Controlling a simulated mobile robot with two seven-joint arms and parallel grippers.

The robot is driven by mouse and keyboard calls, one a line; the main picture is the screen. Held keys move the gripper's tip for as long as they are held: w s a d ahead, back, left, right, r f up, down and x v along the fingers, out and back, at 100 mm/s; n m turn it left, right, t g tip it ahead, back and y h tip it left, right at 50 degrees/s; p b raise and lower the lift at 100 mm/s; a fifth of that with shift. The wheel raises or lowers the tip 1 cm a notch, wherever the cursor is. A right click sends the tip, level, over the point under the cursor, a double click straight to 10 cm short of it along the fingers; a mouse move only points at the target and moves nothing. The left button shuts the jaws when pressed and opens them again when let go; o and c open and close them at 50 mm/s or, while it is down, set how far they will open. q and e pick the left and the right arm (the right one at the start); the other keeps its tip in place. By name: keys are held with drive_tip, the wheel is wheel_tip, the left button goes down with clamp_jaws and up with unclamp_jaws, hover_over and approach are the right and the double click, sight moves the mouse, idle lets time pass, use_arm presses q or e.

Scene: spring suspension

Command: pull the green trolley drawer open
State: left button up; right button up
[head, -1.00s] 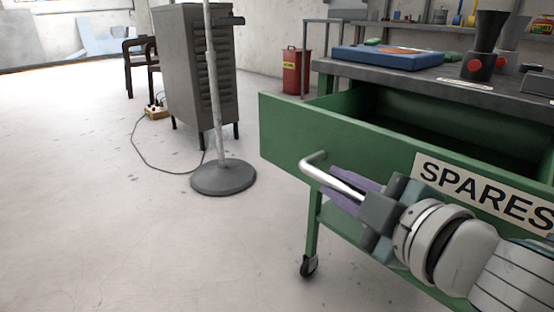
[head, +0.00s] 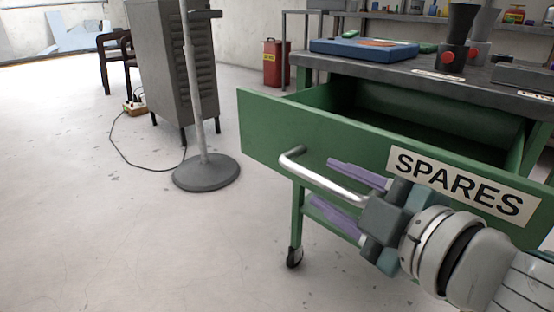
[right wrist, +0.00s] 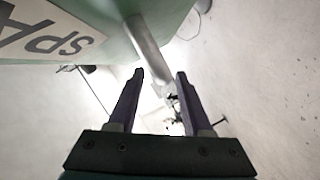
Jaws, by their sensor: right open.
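The green trolley drawer (head: 310,135) stands pulled out, with its dark inside showing under the worktop. Its front carries a "SPARES" label (head: 463,186) and a metal bar handle (head: 320,176). My right gripper (head: 321,181) is open at the handle, one purple finger on either side of the bar and apparently clear of it. In the right wrist view, the handle (right wrist: 147,45) runs down toward the gap between the spread fingers (right wrist: 160,74), and the green drawer front (right wrist: 100,15) is above. My left gripper is not in view.
The trolley's worktop (head: 480,84) holds a blue case (head: 362,50) and black-and-red items. A grey pole on a round base (head: 206,172), a grey cabinet (head: 165,70) and a red bin (head: 276,64) stand behind.

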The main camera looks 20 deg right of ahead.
drive_tip(key=v, duration=0.6)
drive_tip(key=shift+s+p, duration=0.3)
drive_tip(key=shift+p, duration=0.15)
drive_tip(key=shift+r, duration=0.2)
